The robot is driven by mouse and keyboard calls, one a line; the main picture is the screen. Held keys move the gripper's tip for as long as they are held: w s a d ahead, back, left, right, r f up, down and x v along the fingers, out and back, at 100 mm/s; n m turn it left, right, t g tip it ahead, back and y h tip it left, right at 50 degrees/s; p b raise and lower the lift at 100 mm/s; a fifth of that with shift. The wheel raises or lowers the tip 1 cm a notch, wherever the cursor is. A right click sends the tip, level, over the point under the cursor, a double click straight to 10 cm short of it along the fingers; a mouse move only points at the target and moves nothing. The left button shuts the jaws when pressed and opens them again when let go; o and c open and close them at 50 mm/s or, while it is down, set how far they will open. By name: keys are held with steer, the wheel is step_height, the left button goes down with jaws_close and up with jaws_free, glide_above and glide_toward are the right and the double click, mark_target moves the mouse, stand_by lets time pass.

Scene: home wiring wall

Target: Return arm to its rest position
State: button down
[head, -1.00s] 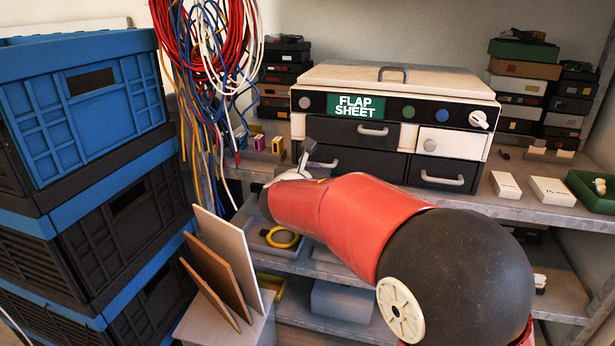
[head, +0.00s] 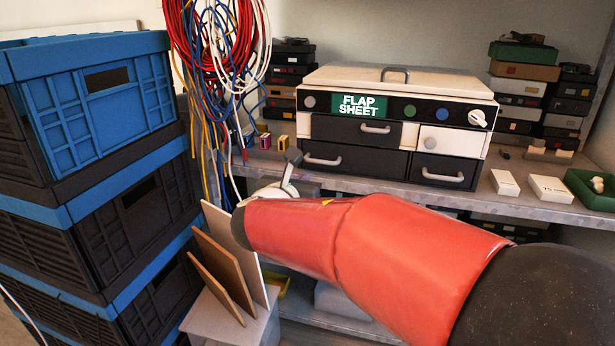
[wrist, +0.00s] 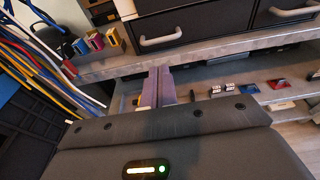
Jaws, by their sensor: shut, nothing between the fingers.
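My gripper (head: 290,168) is beyond the end of my red arm, in front of the shelf edge and left of the white cabinet (head: 480,145). My arm partly hides it in the head view. In the wrist view my gripper (wrist: 161,86) shows its two purple-grey fingers side by side, shut and empty. They point toward the shelf below the cabinet's drawers and appear to touch nothing.
Blue and black crates (head: 105,95) are stacked at the left. Coloured cables (head: 215,60) hang near my gripper and also show at the wrist view's left (wrist: 40,60). Upright panels (head: 225,265) stand below. Small boxes (head: 550,188) sit on the shelf at right.

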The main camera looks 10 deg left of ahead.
steer(key=s+d+f+m+g+h, duration=0.1)
steer(key=s+d+m+g+h, duration=0.2)
steer(key=d+m, duration=0.6)
steer(key=s+d+f+m+g+h, duration=0.1)
steer(key=s+d+f+m+g, duration=0.15)
steer(key=s+d+m, duration=0.75)
steer(key=s+d+f+m+g+y, duration=0.2)
steer(key=s+d+f+m, duration=0.1)
steer(key=s+d+m, duration=0.2)
steer(key=s+d+f+m+g+y, duration=0.2)
steer(key=s+d+m, duration=0.3)
steer(key=s+m, duration=0.4)
steer(key=shift+s+d+f+m+g+y, duration=0.25)
steer(key=shift+f+m+g+y, duration=0.1)
steer(key=shift+f+m+y, duration=0.5)
